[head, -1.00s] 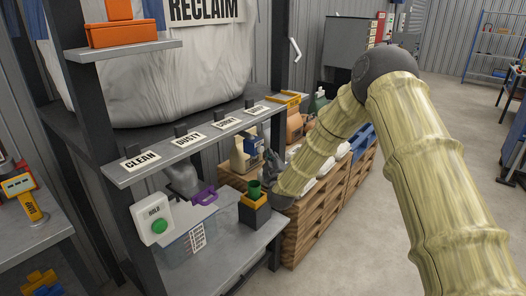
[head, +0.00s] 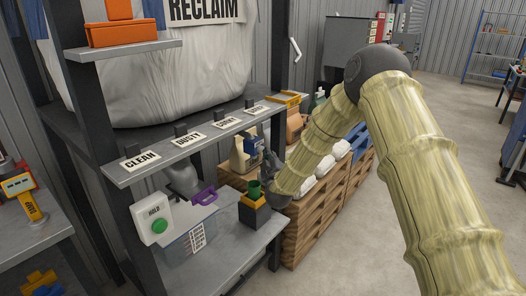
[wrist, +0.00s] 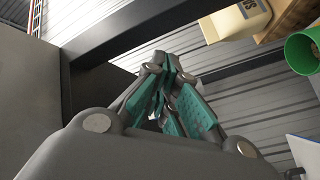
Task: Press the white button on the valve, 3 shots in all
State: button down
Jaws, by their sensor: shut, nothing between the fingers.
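I cannot make out the valve's white button in either view. A grey rounded fitting (head: 183,180) hangs under the labelled shelf, with a purple handle (head: 204,196) beside it; I cannot tell whether this is the valve. My gripper (head: 269,172) is at the right end of the rack, just right of a green cup (head: 254,188) on a yellow and black stand (head: 254,211). In the wrist view my gripper (wrist: 168,88) has its teal-padded fingers together, with nothing between them. The green cup (wrist: 302,53) is at the right edge there.
A white HOLD box (head: 152,219) with a green button is on the left post. A clear bin (head: 190,243) sits on the lower shelf. The labelled shelf (head: 195,143) runs above. Floor at right is open.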

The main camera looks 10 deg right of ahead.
jog(key=shift+w+a, duration=0.3)
jog(key=shift+w, duration=0.05)
dwell(1.1)
jog(key=shift+s+d, duration=0.6)
jog(key=shift+s, duration=0.15)
jog(key=s+d, duration=0.1)
jog(key=s, duration=0.1)
jog(key=s+d+p, duration=0.1)
jog(key=s+d, duration=0.1)
dwell(0.7)
jog(key=shift+f, duration=0.1)
